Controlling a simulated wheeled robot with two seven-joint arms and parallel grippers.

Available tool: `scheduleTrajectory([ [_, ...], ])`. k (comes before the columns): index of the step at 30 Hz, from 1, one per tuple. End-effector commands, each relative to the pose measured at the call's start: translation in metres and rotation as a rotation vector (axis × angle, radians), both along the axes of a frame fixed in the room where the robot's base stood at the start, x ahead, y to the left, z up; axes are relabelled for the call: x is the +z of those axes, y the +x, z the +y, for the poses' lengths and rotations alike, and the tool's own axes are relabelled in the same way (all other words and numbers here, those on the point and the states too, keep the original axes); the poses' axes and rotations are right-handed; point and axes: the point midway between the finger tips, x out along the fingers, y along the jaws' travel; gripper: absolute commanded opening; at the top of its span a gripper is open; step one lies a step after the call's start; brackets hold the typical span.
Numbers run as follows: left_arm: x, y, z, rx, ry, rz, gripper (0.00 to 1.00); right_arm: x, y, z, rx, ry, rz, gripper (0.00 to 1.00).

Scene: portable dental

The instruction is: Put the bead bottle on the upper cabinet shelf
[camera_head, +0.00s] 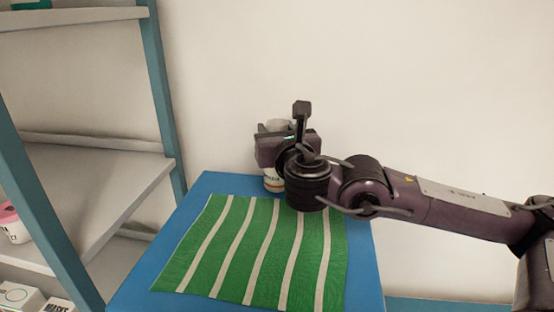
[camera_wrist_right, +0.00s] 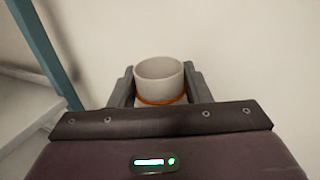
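The bead bottle is a white, round container (camera_head: 273,184) with an orange band, upright at the back of the blue table. My right gripper (camera_head: 280,150) is in front of it and hides its middle. In the right wrist view the bottle's pale rim (camera_wrist_right: 160,68) is between the two fingers, which lie close against both its sides with no clear gap. I cannot tell whether its base touches the table. The cabinet (camera_head: 160,90) stands at the left, with a bare middle shelf (camera_head: 105,185) and a higher shelf (camera_head: 70,17). My left gripper is not in view.
A green and white striped cloth (camera_head: 250,250) covers much of the blue table (camera_head: 210,185). A pink-lidded jar (camera_head: 12,228) and white boxes (camera_head: 20,298) are low in the cabinet. A blue cabinet post (camera_head: 165,110) stands between table and shelves. A plain wall is behind.

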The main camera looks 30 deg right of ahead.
Motion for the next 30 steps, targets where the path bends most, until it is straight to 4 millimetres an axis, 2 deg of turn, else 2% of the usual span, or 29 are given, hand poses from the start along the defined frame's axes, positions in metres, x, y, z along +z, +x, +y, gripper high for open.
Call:
scheduleTrajectory([
  [1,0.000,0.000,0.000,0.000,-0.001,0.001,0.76,0.000,0.000,0.000,0.000,-0.001,0.001,0.30],
  [8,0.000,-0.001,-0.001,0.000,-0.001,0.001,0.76,-0.001,0.000,0.000,-0.001,-0.001,0.001,0.00],
  [17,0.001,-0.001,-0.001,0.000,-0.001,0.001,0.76,0.002,0.000,0.000,-0.001,0.000,-0.001,0.00],
  [22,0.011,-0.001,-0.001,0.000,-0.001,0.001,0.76,0.015,0.000,0.000,0.000,0.000,-0.002,0.00],
  [26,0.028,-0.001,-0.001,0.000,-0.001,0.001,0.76,0.037,0.000,0.000,0.000,0.001,-0.002,0.00],
  [30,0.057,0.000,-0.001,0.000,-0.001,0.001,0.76,0.077,0.000,0.000,0.001,0.003,-0.003,0.00],
])
